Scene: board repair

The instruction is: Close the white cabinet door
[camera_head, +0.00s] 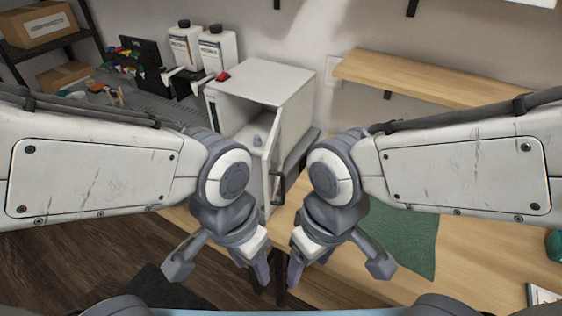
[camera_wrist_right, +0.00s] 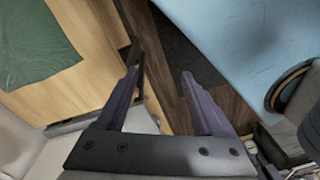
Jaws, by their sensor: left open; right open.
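The white cabinet (camera_head: 285,84) stands on the bench in the middle of the head view, with its front open and a small pale item (camera_head: 257,139) inside. Its white door (camera_head: 272,160) stands swung open toward me, and its dark handle (camera_head: 278,188) shows between my two arms. My left gripper (camera_head: 262,272) is open and empty, low in front of the door. My right gripper (camera_head: 294,272) is open and empty just right of it; its spread fingers show in the right wrist view (camera_wrist_right: 160,85). Neither gripper touches the handle. My left arm covers part of the cabinet's lower front.
Two white bottles (camera_head: 217,50) stand behind the cabinet at left. A green mat (camera_head: 402,238) lies on the wooden bench (camera_head: 470,255) at right, where the top is mostly clear. A wooden shelf (camera_head: 430,80) runs along the wall. Dark floor (camera_head: 100,255) lies at lower left.

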